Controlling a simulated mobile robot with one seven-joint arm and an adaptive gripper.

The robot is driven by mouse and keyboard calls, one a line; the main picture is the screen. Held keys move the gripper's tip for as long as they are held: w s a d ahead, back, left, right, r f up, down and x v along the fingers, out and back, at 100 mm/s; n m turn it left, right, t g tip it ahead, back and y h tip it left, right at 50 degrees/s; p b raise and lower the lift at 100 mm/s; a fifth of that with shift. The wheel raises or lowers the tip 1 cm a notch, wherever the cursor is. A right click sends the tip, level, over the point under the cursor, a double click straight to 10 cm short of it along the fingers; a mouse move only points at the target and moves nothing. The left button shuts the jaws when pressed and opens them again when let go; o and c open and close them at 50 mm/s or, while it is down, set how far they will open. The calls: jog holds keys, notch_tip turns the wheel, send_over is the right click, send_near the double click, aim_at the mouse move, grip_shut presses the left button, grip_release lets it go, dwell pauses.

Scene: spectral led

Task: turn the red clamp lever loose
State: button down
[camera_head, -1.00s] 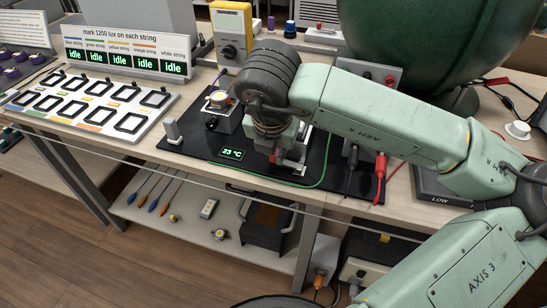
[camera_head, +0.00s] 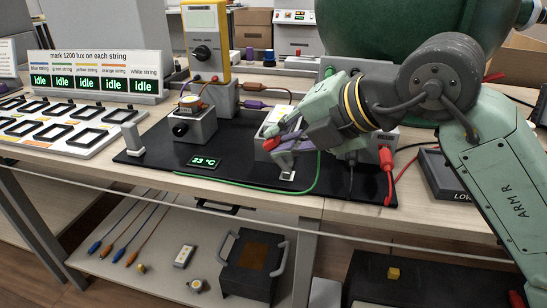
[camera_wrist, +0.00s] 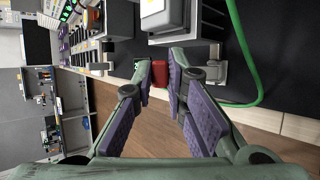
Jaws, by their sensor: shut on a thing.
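The red clamp lever (camera_wrist: 160,88) shows between my fingertips in the wrist view. In the head view, a bit of the red lever (camera_head: 269,144) shows at the front of the grey box on the black mat. My gripper (camera_wrist: 160,76) is shut on the lever, with one purple-padded finger on each side. In the head view, my gripper (camera_head: 283,141) reaches in from the right, tilted, and hides much of the clamp. A small metal bracket (camera_head: 287,176) lies just below it on the mat.
A green cable (camera_head: 314,180) curves along the mat's front right. A knobbed block (camera_head: 193,128) and yellow meter (camera_head: 205,38) stand left of my gripper. Red and black plugs (camera_head: 387,158) stand to the right. A large green sphere (camera_head: 370,35) rises behind.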

jog(key=shift+s+d+t+y+b, duration=0.1)
jog(key=shift+d+t+y+b, duration=0.4)
jog(key=shift+y+b, duration=0.5)
jog(key=shift+d, duration=0.1)
jog(key=c, duration=1.6)
grip_release()
jog(key=v, duration=1.2)
jog(key=shift+r, duration=0.1)
